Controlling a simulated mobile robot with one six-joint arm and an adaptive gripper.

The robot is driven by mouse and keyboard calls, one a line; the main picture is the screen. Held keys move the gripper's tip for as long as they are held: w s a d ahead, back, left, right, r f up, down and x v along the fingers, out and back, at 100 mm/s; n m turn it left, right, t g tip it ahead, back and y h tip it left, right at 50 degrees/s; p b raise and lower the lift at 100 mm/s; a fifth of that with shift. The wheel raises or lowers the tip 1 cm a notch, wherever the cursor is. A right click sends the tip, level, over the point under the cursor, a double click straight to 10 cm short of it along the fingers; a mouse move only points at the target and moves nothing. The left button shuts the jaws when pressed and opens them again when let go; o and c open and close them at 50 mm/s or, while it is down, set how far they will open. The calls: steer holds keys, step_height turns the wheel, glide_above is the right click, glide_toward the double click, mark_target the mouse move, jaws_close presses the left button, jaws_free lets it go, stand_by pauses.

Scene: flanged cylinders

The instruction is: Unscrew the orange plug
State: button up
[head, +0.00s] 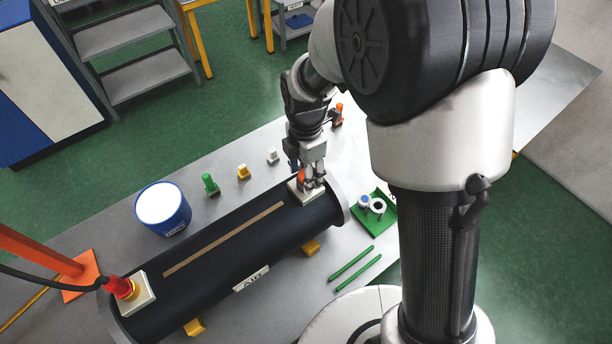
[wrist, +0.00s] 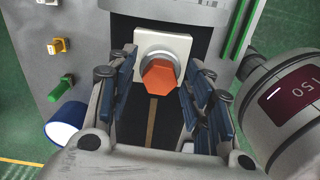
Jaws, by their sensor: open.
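The orange plug (wrist: 160,79) has a hexagonal head and sits in a round collar on a square white block (wrist: 176,46) in the wrist view. In the head view the plug (head: 302,175) is partly hidden by my gripper, on top of the right end of the black flanged cylinder (head: 235,240). My gripper (wrist: 160,98) is open, with its blue-padded fingers on either side of the plug. In the head view my gripper (head: 313,180) points down at the plug. I cannot tell whether the fingers touch it.
A red plug with a cable (head: 122,288) is on the cylinder's left end. A blue bucket (head: 162,207), a green plug (head: 210,184), a yellow plug (head: 243,171) and a white plug (head: 272,156) stand behind it. A green tray (head: 383,203) and green rods (head: 351,262) lie right.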

steer(key=shift+r+p, duration=2.25)
steer(key=shift+r, duration=0.85)
steer(key=shift+f, duration=0.1)
